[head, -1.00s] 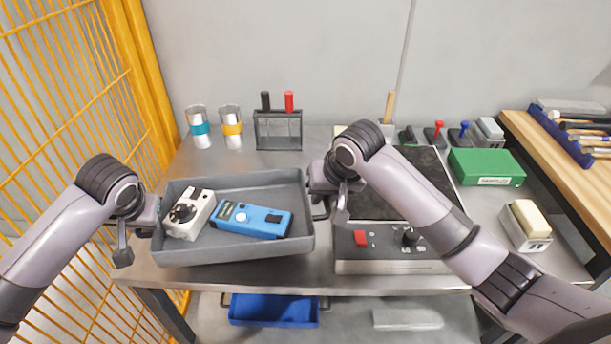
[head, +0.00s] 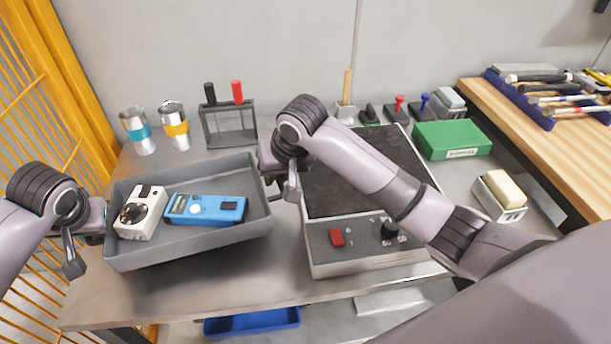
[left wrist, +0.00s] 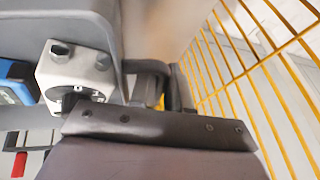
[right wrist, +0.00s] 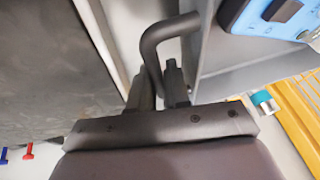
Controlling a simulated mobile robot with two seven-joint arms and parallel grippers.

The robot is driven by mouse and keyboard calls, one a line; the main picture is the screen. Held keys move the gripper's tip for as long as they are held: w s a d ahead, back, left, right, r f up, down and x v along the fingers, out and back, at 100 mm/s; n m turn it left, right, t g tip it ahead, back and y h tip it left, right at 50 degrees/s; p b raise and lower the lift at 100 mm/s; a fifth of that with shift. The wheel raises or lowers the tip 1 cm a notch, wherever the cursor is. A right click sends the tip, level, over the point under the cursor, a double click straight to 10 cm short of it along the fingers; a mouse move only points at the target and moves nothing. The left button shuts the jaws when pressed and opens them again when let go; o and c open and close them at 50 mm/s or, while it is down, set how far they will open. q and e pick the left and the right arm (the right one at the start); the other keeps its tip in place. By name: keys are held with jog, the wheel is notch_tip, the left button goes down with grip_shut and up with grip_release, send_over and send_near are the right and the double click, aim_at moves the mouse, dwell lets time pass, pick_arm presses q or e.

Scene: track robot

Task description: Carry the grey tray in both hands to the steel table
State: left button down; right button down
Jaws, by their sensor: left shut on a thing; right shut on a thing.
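The grey tray (head: 190,249) is at the left of the head view, over the steel table (head: 190,295); I cannot tell whether it touches the top. In it lie a white device with a black dial (head: 140,212) and a blue meter (head: 205,210). My left gripper (head: 97,222) is shut on the tray's left handle, which shows in the left wrist view (left wrist: 152,68). My right gripper (head: 272,172) is shut on the right handle, seen as a dark bent bar in the right wrist view (right wrist: 152,50). The tray looks about level.
A hot plate with a dark top (head: 365,170) stands right of the tray. Two steel cups (head: 137,130) and a rack (head: 230,125) stand behind it. A green box (head: 452,139) and a sponge holder (head: 500,196) are at right. A yellow mesh fence (head: 70,70) is close at left.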

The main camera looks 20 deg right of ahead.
aim_at(279, 202)
pick_arm(q)
jog(key=shift+f, duration=0.15)
pick_arm(e)
jog(key=shift+f, duration=0.2)
